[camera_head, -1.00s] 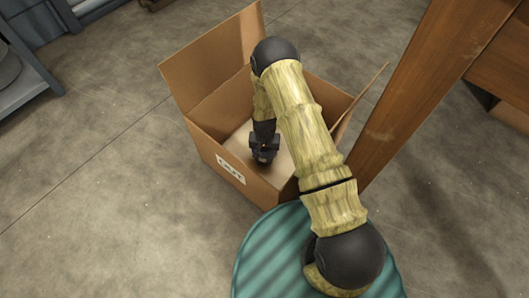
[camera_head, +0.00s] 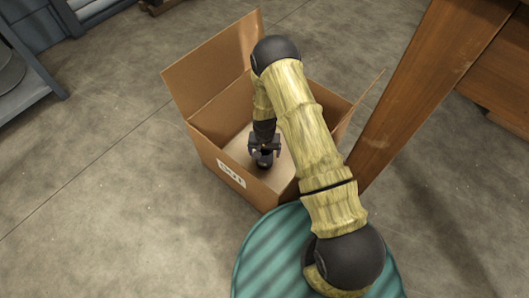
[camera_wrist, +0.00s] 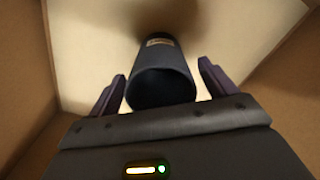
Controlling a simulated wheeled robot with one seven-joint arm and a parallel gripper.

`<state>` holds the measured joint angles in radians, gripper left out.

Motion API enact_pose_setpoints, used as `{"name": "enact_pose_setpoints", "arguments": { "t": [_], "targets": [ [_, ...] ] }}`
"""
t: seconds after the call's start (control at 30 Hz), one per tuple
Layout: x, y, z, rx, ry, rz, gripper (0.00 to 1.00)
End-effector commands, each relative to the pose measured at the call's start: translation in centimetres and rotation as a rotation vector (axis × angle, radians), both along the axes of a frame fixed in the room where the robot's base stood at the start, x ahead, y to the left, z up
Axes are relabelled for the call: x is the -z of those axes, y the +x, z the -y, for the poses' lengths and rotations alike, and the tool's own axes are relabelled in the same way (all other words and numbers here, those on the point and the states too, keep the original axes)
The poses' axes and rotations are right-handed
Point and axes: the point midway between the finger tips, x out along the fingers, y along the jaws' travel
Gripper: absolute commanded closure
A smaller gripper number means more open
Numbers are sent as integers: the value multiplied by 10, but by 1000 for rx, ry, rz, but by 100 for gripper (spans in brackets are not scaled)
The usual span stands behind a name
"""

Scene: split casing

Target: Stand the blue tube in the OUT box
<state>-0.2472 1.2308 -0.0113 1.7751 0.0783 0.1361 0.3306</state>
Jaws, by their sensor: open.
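The OUT box (camera_head: 205,160) is an open cardboard box with its flaps up and a white OUT label on its front wall. My gripper (camera_head: 264,157) is down inside it, low over the box floor. In the wrist view, the dark blue-grey tube (camera_wrist: 160,75) stands on the pale box floor, its open end facing the camera and a small label on its side. My gripper's fingers (camera_wrist: 162,88) are spread on either side of the tube, with a gap visible on both sides. In the head view, my gripper mostly hides the tube.
Box walls (camera_wrist: 22,80) rise close around my gripper. A wooden post (camera_head: 415,90) stands just right of the box, near its right flap. A grey metal shelf (camera_head: 35,85) is at the upper left. Concrete floor (camera_head: 90,180) left of the box is clear.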

Motion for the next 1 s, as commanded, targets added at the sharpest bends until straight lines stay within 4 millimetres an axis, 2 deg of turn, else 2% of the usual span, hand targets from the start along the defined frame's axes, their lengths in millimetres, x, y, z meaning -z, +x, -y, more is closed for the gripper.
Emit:
{"name": "enact_pose_setpoints", "arguments": {
  "t": [0.03,0.4,0.5,0.63,1.0],
  "targets": [
    [-15,0,0,0,0,0,16],
    [-74,0,0,0,0,1,16],
    [-84,0,0,-1,0,0,16],
    [-90,0,0,-1,0,0,16],
    [-89,0,0,0,0,0,16]
  ]
}}
